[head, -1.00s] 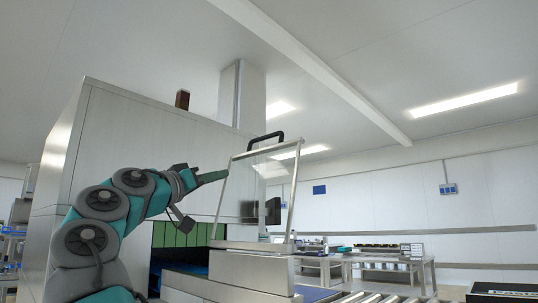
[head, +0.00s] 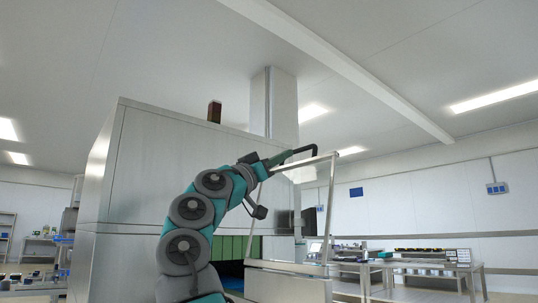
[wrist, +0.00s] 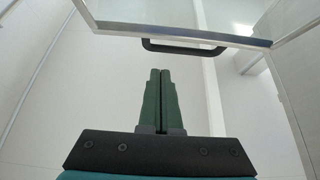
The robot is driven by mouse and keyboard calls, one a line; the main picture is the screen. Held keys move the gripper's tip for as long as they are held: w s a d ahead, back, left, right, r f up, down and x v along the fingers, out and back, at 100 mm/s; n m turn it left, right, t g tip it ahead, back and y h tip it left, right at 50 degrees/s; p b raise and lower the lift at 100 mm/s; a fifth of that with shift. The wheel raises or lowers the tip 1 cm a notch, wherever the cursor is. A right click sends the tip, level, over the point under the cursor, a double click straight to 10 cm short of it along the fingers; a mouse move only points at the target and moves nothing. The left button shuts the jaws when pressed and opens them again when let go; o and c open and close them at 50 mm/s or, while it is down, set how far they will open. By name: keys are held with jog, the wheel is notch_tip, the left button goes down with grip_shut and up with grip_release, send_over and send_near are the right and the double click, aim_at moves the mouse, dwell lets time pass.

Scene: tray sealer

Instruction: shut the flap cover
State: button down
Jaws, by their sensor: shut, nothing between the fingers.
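The flap cover is a clear panel in a metal frame (head: 331,205), standing raised and nearly upright at the front of the sealer. A black handle (head: 311,148) is fixed on its top bar. My gripper (head: 286,156) is at the left end of the handle in the head view. In the wrist view, my gripper (wrist: 160,72) has its two green fingers together with nothing between them. The handle (wrist: 185,50) and the frame's edge (wrist: 180,32) lie just beyond the fingertips, with a small gap in the picture. Whether they touch is unclear.
The large steel sealer housing (head: 165,165) stands behind my arm, with a green strip curtain (head: 233,247) in its opening. A dark monitor (head: 309,221) is behind the flap. Worktables (head: 440,268) stand at the right. The space above the flap is open.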

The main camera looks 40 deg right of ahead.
jog(key=d, duration=0.3)
jog(key=d+b, duration=0.1)
jog(key=shift+w+d+f, duration=0.15)
jog(key=shift+d+f, duration=0.1)
